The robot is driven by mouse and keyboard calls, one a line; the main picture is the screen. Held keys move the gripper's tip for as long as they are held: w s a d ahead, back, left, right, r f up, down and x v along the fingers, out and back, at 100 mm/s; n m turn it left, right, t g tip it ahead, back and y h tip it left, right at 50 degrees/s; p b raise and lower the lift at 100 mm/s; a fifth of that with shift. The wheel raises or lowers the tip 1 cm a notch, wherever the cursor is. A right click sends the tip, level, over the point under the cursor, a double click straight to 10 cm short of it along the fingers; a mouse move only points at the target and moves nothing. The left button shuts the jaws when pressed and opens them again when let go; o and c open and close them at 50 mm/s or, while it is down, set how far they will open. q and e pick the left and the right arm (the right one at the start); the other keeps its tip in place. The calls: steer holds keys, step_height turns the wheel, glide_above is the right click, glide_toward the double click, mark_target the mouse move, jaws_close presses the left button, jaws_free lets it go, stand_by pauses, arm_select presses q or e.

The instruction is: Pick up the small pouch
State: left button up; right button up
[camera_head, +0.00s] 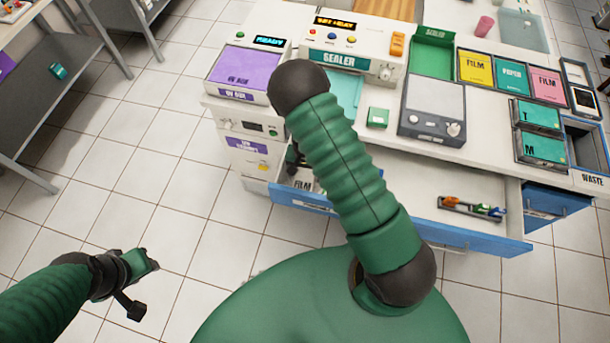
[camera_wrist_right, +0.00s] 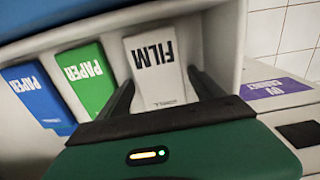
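A white pouch labelled FILM (camera_wrist_right: 155,62) stands in the open drawer (camera_head: 300,203), and part of it shows in the head view (camera_head: 302,185). My right gripper (camera_wrist_right: 161,80) is open, with one dark finger on each side of the pouch's lower part. I cannot tell whether the fingers touch it. In the head view my right arm hides most of this gripper. My left gripper (camera_head: 140,280) hangs over the floor at the lower left, away from the drawer; its finger gap is not clear.
A green PAPER pouch (camera_wrist_right: 86,78) and a blue PAPER pouch (camera_wrist_right: 38,95) stand beside the white one. The drawer walls enclose them closely. A purple-topped box (camera_head: 240,70) and the sealer (camera_head: 350,45) stand on the counter above. A tray of small tools (camera_head: 470,207) lies at the drawer's right.

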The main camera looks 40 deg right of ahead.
steer(key=c, duration=1.3)
steer(key=shift+r, duration=0.15)
